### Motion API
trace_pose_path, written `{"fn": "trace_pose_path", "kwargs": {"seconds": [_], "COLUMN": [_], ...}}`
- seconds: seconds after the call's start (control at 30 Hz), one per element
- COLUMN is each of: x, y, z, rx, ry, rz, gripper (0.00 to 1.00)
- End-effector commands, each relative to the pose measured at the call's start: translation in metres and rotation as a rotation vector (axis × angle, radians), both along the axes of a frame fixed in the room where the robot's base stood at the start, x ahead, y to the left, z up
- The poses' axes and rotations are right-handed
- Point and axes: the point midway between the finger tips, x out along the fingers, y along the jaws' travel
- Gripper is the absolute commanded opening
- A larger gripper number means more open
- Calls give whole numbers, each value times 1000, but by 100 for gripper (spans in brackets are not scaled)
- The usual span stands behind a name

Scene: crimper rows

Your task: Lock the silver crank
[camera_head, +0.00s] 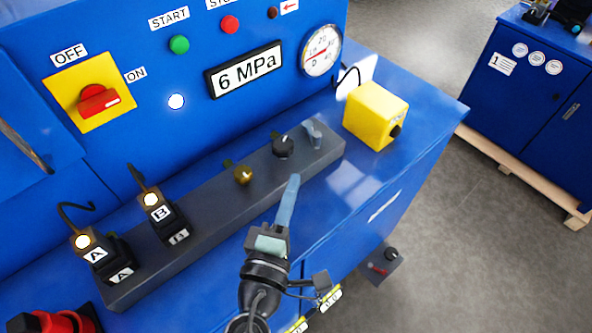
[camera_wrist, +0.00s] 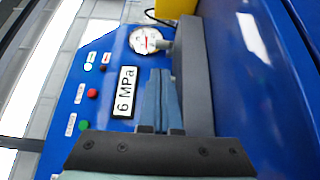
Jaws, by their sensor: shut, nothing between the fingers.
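The silver crank (camera_head: 313,132) is a small grey lever at the far right end of the dark grey block (camera_head: 215,222) on the blue machine. In the wrist view, a grey peg (camera_wrist: 166,45) beyond my fingertips appears to be this crank. My gripper (camera_head: 293,179) is shut and empty, its blue-grey fingers pointing up in front of the block, apart from the crank. The shut fingers also show in the wrist view (camera_wrist: 160,73). I cannot tell whether the crank is locked.
A black crank (camera_head: 283,145) and a brass crank (camera_head: 243,174) sit left of the silver one. Connectors A (camera_head: 103,258) and B (camera_head: 164,218) stand at the block's left. A yellow box (camera_head: 373,115) stands to the right.

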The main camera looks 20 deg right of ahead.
Motion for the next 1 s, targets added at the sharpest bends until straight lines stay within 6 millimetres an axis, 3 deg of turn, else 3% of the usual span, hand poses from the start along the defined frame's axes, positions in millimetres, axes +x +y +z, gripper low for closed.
{"fn": "trace_pose_path", "kwargs": {"seconds": [0.43, 1.0], "x": [62, 71], "y": [-43, -50], "z": [3, 1], "rx": [0, 2], "ry": [-1, -1], "rz": [-1, 1], "gripper": [0, 0]}}
